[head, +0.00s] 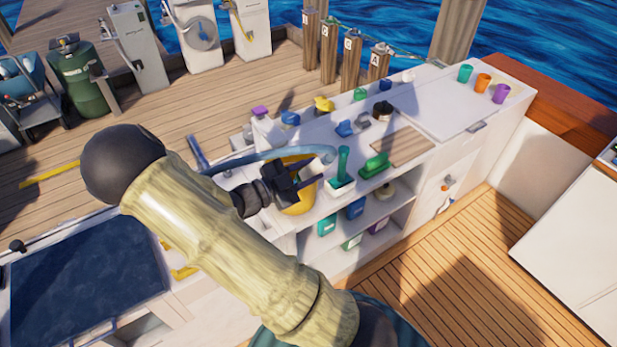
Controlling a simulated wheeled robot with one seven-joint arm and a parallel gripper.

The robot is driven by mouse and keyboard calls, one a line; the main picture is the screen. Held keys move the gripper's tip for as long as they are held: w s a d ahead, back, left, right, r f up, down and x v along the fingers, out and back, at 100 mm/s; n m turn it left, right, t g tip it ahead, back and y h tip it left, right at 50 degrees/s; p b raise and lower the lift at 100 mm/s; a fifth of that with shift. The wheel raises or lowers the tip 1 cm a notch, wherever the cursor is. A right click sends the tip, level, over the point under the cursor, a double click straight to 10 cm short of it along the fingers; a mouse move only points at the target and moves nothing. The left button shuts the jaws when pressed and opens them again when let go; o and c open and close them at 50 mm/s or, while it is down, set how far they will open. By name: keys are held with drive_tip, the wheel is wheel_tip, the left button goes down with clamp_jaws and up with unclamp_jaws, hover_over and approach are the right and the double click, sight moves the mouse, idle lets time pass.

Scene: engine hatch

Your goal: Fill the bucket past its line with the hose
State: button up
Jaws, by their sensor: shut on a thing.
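The yellow bucket (299,207) stands at the near left part of the white counter, partly hidden behind my gripper. Its line and the water level inside cannot be seen. The light blue hose (252,160) runs from the left, past my gripper, to a pale end (327,156) over the bucket's far right side. My gripper (313,176) is in front of and above the bucket and is shut on the hose. The exact grip is small and partly hidden. I cannot tell whether water is flowing.
A green brush-like thing (342,168) and a green box (375,165) stand just right of the bucket. Small coloured items line the counter's back. Cups (483,83) stand at its far right. Shelves below hold several bottles. The wooden deck (440,270) at right is clear.

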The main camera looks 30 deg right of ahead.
drive_tip(key=shift+w+d+f, duration=0.1)
drive_tip(key=shift+w+d, duration=0.25)
drive_tip(key=shift+w, duration=0.3)
drive_tip(key=shift+w+d+f, duration=0.15)
drive_tip(key=shift+w+d, duration=0.25)
drive_tip(key=shift+w, duration=0.3)
drive_tip(key=shift+w+d+f, duration=0.1)
drive_tip(key=shift+w+d, duration=0.25)
drive_tip(key=shift+w, duration=0.3)
idle(6.0)
